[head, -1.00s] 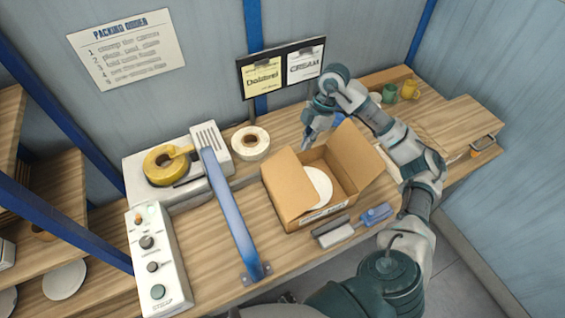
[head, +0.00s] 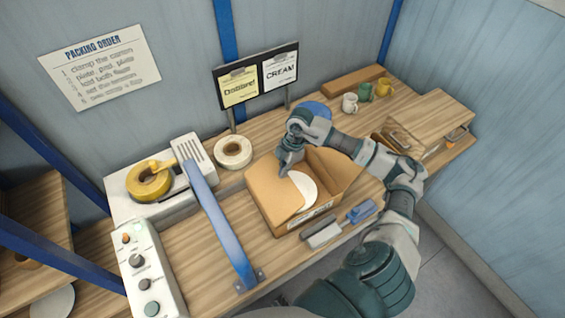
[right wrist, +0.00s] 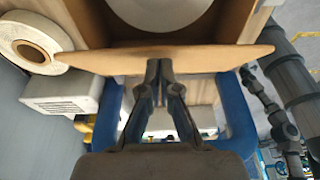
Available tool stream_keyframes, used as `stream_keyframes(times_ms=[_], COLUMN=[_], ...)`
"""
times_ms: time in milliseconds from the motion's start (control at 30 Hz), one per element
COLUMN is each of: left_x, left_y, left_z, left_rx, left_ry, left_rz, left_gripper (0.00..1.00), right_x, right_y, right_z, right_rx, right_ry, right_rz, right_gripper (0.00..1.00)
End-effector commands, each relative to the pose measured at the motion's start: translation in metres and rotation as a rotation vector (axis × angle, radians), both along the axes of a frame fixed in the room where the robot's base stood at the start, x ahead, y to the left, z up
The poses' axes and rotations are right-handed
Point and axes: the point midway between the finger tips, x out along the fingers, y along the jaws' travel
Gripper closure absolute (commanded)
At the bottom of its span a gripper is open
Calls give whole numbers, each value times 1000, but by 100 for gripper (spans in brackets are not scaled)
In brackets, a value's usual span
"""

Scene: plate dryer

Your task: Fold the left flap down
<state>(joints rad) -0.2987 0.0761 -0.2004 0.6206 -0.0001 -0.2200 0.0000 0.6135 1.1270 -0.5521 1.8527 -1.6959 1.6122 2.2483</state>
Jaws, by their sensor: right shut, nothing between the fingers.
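An open brown cardboard box (head: 292,222) stands on the wooden bench with a round white plate (head: 302,188) inside. Its left flap (head: 270,190) slopes up at the box's left side and partly covers the plate. My right gripper (head: 285,168) is shut and empty, at the flap's back upper edge. In the right wrist view my shut fingertips (right wrist: 159,66) overlap the flap's edge (right wrist: 215,57); I cannot tell whether they touch it. The plate (right wrist: 160,8) shows beyond the flap. The right flap (head: 350,172) is raised and partly behind my arm. My left gripper is not in view.
A blue bar (head: 220,225) runs along the bench left of the box. A grey-and-blue tool (head: 322,232) lies in front of the box. Cups (head: 365,92) stand at the back right.

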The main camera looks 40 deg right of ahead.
Motion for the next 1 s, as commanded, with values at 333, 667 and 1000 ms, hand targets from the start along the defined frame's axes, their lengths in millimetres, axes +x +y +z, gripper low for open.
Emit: stream_keyframes(times_ms=[333,667,1000], left_x=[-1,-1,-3], left_y=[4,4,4], left_z=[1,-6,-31], left_rx=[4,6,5], left_ry=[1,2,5], left_rz=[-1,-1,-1], left_gripper=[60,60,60], right_x=[0,-1,-4], right_y=[-7,-11,-26], right_z=[-7,-13,-40], right_rx=[3,39,241], right_ry=[0,-5,-35], right_rz=[0,-3,-6], right_gripper=[100,100,100])
